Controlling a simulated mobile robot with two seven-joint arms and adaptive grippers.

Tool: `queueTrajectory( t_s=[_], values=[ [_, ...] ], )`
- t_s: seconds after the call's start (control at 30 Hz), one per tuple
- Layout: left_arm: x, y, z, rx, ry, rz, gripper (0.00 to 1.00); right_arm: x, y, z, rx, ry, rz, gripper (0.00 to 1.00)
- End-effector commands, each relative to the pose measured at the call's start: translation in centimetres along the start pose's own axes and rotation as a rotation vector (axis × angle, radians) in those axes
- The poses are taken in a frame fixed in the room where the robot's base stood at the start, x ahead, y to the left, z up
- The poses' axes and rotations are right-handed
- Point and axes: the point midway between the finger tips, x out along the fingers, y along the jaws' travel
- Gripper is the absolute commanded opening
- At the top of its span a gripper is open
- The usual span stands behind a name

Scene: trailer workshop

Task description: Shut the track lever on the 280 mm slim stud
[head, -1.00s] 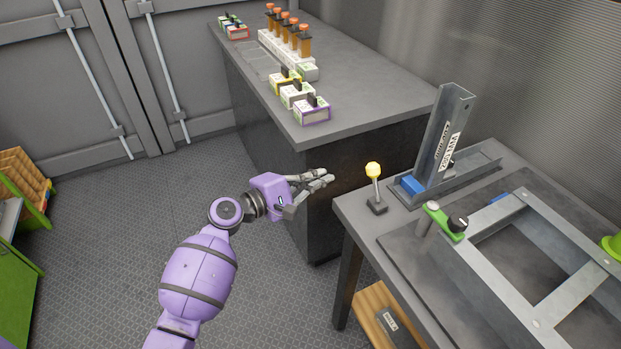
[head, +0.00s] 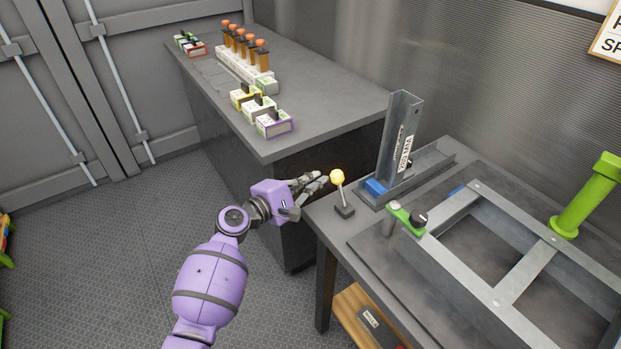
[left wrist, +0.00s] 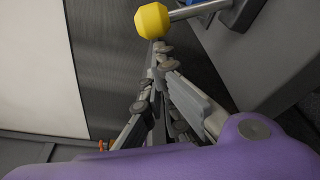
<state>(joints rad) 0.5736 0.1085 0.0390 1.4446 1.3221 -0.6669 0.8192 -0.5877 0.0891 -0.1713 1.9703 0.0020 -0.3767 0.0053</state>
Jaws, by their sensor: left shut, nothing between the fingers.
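The slim stud (head: 393,135) is an upright grey metal channel with a white label that seems to read 280 MM. It stands in a metal track (head: 432,172) beside a blue block (head: 375,187) on the right bench. The lever (head: 340,193), with a yellow knob (head: 337,177), stands nearly upright on a dark base at the bench's left corner, left of the stud. My left gripper (head: 321,181) is shut and empty, its fingertips just left of the knob. In the left wrist view the knob (left wrist: 152,20) is just beyond the fingertips (left wrist: 162,58); contact is unclear. My right gripper is out of view.
The bench holds a metal frame (head: 470,200), a green clamp with a black knob (head: 406,219), and a green cylinder (head: 585,195). The back counter (head: 330,95) carries several small boxes and a rack of orange-topped bottles.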

Motion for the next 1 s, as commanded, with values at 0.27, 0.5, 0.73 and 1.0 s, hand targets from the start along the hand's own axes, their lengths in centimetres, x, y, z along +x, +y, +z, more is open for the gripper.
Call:
queueTrajectory(
  t_s=[0.27, 0.5, 0.73, 1.0],
  values=[
    [-0.1, 0.1, 0.4, 0.047, 0.0, 0.011, 0.0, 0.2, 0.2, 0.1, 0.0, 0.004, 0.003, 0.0],
    [-0.2, 0.3, 0.7, 0.08, 0.0, 0.019, 0.0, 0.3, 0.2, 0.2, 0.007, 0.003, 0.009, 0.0],
    [-0.3, 0.5, 1.0, 0.12, 0.0, 0.027, 0.0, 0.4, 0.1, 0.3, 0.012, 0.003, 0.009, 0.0],
    [-0.5, 0.7, 2.0, 0.227, -0.001, 0.051, 0.0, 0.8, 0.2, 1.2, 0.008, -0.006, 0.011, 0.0]
  ],
)
